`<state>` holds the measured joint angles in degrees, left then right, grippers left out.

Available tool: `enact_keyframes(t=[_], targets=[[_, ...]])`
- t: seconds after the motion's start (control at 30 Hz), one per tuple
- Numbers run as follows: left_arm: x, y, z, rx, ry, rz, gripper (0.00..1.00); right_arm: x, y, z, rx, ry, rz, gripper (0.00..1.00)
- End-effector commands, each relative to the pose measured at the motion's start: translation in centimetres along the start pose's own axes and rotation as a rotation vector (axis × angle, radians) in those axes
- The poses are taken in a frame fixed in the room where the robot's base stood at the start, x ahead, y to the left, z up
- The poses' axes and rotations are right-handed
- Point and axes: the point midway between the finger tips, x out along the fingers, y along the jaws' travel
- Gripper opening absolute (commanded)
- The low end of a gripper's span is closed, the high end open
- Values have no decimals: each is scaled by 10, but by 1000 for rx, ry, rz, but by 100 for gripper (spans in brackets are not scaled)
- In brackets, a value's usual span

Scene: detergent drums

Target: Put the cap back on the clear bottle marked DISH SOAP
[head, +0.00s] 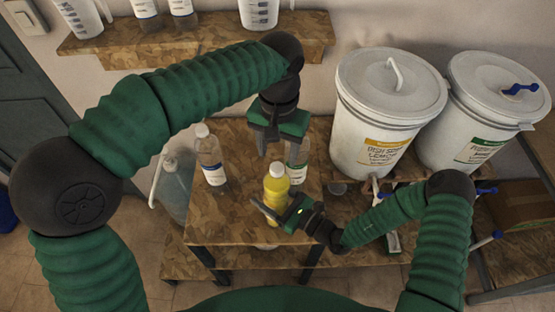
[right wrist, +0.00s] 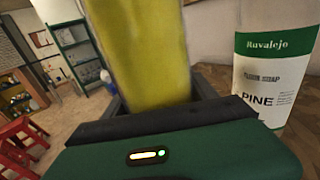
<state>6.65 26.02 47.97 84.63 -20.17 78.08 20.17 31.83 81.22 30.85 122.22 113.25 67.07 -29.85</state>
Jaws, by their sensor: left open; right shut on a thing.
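A clear bottle of yellow liquid (head: 276,184) stands near the front of the wooden table. No DISH SOAP wording is readable on it, and its mouth shows pale from above. My right gripper (head: 268,212) is shut on this bottle from the front; the yellow body also fills the upper middle of the right wrist view (right wrist: 142,50). My left gripper (head: 278,143) is open, pointing down above and behind the yellow bottle, with nothing seen between its fingers. I cannot make out a loose cap.
A blue-labelled clear bottle (head: 210,158) stands left. A green-labelled bottle (head: 298,172) stands behind right, partly hidden by my left gripper; its label reads PINE in the wrist view (right wrist: 275,70). Two white lidded drums (head: 385,110) (head: 480,110) stand right. A jug (head: 172,185) is left of the table.

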Motion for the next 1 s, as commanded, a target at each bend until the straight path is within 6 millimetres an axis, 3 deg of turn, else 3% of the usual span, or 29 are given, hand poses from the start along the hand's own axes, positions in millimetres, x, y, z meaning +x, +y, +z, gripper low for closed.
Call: enact_keyframes(t=[0.1,0.3,0.67,0.7,0.87,1.0], targets=[[-29,0,-1,1,3,0,55,0,-1,0,-3,-1,-2,0],[-62,0,-1,2,2,0,55,0,-1,0,-3,-1,-2,0],[-70,0,0,1,-2,0,55,0,-1,0,-3,-2,-2,0],[-70,0,0,1,-2,0,55,0,-1,0,-2,-2,-2,70],[-70,0,0,1,-2,0,55,0,-1,0,-2,-1,-1,91],[-70,0,0,1,-1,0,55,0,0,0,-1,-1,-1,92]])
